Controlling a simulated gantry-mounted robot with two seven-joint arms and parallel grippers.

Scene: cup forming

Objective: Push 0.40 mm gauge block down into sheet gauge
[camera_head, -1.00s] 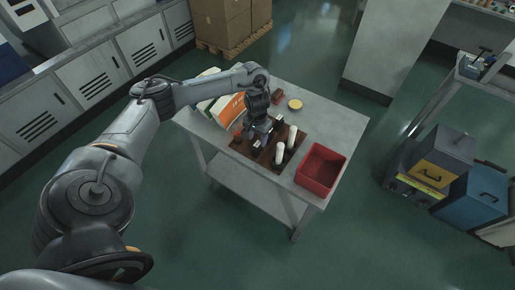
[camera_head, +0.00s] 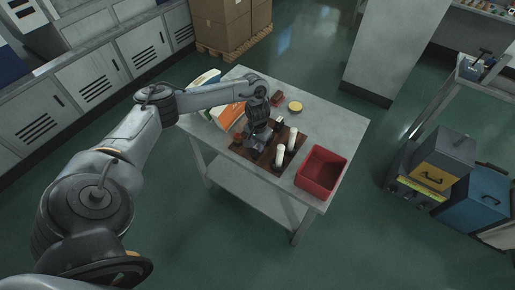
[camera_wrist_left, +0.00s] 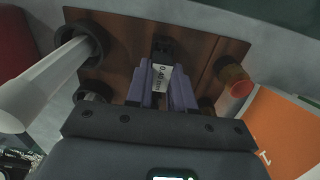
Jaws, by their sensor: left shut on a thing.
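My left gripper (camera_head: 255,147) is over the brown board on the table, pointing down. A dark holder (camera_wrist_left: 163,48), probably the sheet gauge, stands on the board right by the block's far end. I cannot tell how deep the block sits in it. In the head view the gripper hides the block. My right gripper is not in view.
The brown board (camera_wrist_left: 205,38) carries two upright white cylinders (camera_head: 280,154) in dark round bases, and an amber-and-red piece (camera_wrist_left: 238,82). A red bin (camera_head: 321,168) stands to the right. The table's right back is clear.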

